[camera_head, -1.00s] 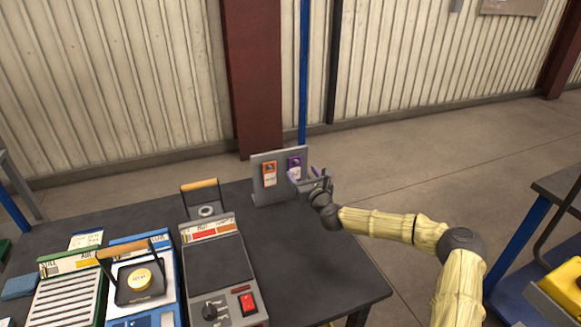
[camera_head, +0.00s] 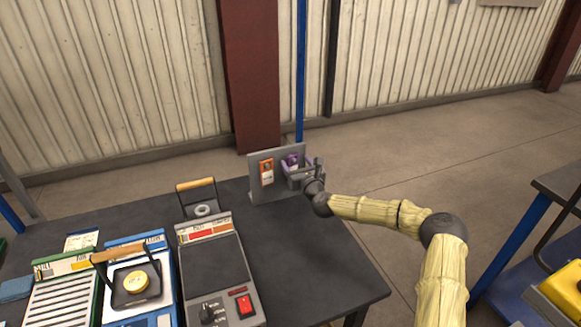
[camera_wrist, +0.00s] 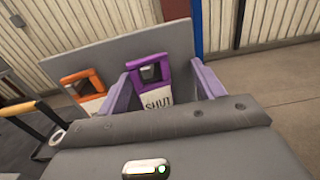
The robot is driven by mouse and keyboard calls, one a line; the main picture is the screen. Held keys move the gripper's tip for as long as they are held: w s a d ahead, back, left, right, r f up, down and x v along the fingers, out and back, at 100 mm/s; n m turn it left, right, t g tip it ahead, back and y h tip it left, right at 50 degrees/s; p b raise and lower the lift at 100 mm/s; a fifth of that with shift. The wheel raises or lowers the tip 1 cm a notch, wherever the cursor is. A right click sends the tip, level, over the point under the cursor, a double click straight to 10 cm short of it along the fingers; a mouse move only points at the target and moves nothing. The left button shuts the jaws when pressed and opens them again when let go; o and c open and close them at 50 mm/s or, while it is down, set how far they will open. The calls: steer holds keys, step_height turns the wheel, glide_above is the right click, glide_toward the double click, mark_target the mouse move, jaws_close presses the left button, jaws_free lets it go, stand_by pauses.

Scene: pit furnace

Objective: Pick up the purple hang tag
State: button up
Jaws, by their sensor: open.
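The purple hang tag (camera_wrist: 153,72) hangs on the grey upright board, with a white lower part lettered "SHUT" in the wrist view. In the head view the purple tag (camera_head: 292,160) is partly hidden by my gripper. My gripper (camera_head: 298,175) is open in front of the board. In the wrist view its two purple fingers (camera_wrist: 163,92) stand to the left and right of the tag, with the tag between them. I cannot tell whether either finger touches it. The tag's lower end is hidden behind the gripper body.
An orange hang tag (camera_head: 267,172) hangs on the grey board (camera_head: 280,192), left of the purple one. On the dark table (camera_head: 310,250) stand a grey switch box (camera_head: 219,268), a wooden-handled carrier (camera_head: 197,184) and a blue-edged unit (camera_head: 140,290). The table's right side is clear.

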steer(key=shift+s+a, duration=0.35)
steer(key=shift+s, duration=0.1)
steer(key=shift+a, duration=0.25)
steer(key=shift+c, duration=1.1)
steer(key=shift+d, duration=0.15)
steer(key=c, duration=0.8)
steer(key=shift+d, duration=0.15)
steer(key=shift+r, duration=0.1)
